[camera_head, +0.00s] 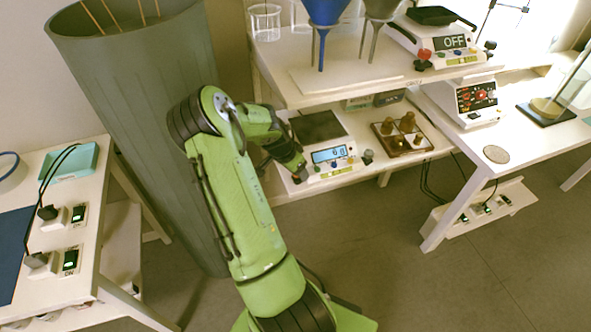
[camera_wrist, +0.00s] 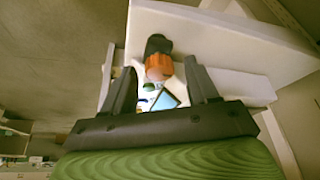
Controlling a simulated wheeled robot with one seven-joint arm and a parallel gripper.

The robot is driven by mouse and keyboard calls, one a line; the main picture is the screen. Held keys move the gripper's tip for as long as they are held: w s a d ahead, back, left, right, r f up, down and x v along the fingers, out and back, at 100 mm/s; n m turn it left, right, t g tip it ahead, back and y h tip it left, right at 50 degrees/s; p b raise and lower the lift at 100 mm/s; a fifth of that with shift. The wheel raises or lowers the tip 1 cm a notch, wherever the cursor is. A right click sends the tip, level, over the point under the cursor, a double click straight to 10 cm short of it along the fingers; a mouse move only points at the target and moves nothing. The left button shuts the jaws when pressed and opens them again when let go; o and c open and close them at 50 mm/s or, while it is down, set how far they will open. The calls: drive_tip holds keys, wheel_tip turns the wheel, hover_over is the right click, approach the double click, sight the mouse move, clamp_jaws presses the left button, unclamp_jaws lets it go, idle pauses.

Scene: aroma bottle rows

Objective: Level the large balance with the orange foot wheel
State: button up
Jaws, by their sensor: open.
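The large balance (camera_head: 321,128) stands on the lower shelf, with a dark square pan, a lit blue display (camera_head: 330,154) and small buttons along its front. In the wrist view, the orange foot wheel (camera_wrist: 157,68) has a black part above it and lies between the fingers of my open gripper (camera_wrist: 160,78). Whether either finger touches it cannot be told. In the head view, my gripper (camera_head: 299,173) is at the balance's front left corner, and I cannot make out the orange wheel there.
A wooden tray with weights (camera_head: 402,140) stands right of the balance. The upper shelf (camera_head: 345,78) overhangs the balance's back and holds funnels and another balance marked OFF (camera_head: 452,42). A tall grey bin (camera_head: 140,120) is left of my arm.

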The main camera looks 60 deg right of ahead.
drive_tip(key=c, duration=1)
drive_tip(key=shift+c, duration=0.2)
